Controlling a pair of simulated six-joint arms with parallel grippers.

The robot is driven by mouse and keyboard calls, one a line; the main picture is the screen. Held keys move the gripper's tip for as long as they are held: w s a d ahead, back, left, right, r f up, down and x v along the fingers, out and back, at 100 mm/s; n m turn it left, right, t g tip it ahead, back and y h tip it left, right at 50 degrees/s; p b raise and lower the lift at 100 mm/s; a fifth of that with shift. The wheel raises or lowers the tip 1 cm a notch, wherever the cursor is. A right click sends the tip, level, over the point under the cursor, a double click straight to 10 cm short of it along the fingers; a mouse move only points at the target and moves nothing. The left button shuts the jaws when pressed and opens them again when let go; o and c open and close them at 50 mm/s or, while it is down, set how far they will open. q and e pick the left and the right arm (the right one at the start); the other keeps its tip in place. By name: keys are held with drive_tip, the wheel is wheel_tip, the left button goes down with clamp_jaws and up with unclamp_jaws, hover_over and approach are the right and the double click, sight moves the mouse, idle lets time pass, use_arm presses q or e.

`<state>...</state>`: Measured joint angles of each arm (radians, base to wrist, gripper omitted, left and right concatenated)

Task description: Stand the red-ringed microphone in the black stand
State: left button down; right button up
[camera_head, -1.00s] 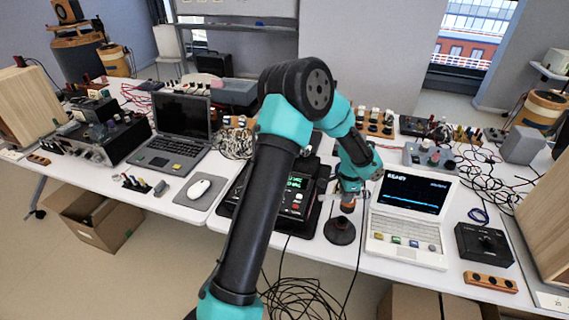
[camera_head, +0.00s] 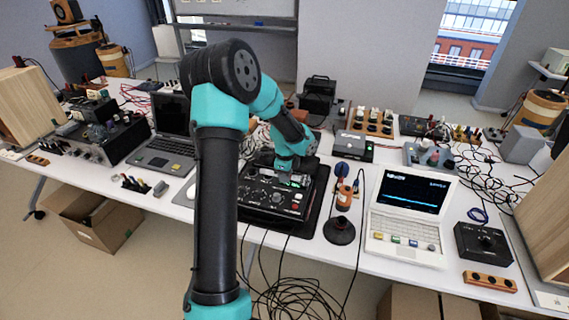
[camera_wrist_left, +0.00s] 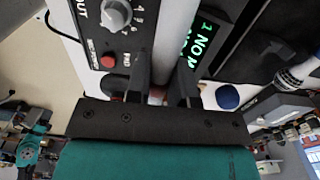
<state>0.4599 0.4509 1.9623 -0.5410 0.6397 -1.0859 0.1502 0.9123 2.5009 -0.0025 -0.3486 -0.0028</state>
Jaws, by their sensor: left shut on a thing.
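The black stand (camera_head: 338,232) is on the front of the table, left of the white laptop. An orange piece (camera_head: 344,203) shows above its round base, and a blue rounded head (camera_head: 342,169) shows above that; I cannot tell how these parts join. My left gripper (camera_head: 296,181) is over the black control box, left of the stand and apart from it.
The black control box (camera_head: 262,199), with knobs and a lit display, lies under my left gripper. The white laptop (camera_head: 407,220) stands right of the stand. A dark laptop (camera_head: 170,146) is at the left. Cables hang off the front edge.

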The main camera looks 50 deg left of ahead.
use_arm(q)
drive_tip(key=w+a, duration=0.3)
drive_tip(key=w+a+f, duration=0.1)
drive_tip(key=w+a, duration=0.2)
drive_tip(key=a, duration=0.1)
drive_tip(key=w+a, duration=0.3)
drive_tip(key=shift+w+a+f, duration=0.15)
drive_tip(key=shift+a, duration=0.1)
idle(0.3)
drive_tip(key=shift+w+a+f, duration=0.1)
drive_tip(key=shift+w+a, duration=0.55)
drive_tip(key=shift+a, duration=0.1)
drive_tip(key=shift+f, duration=1.5)
drive_tip(key=shift+f, duration=0.25)
drive_tip(key=c, duration=1)
unclamp_jaws()
drive_tip(key=shift+r, duration=0.15)
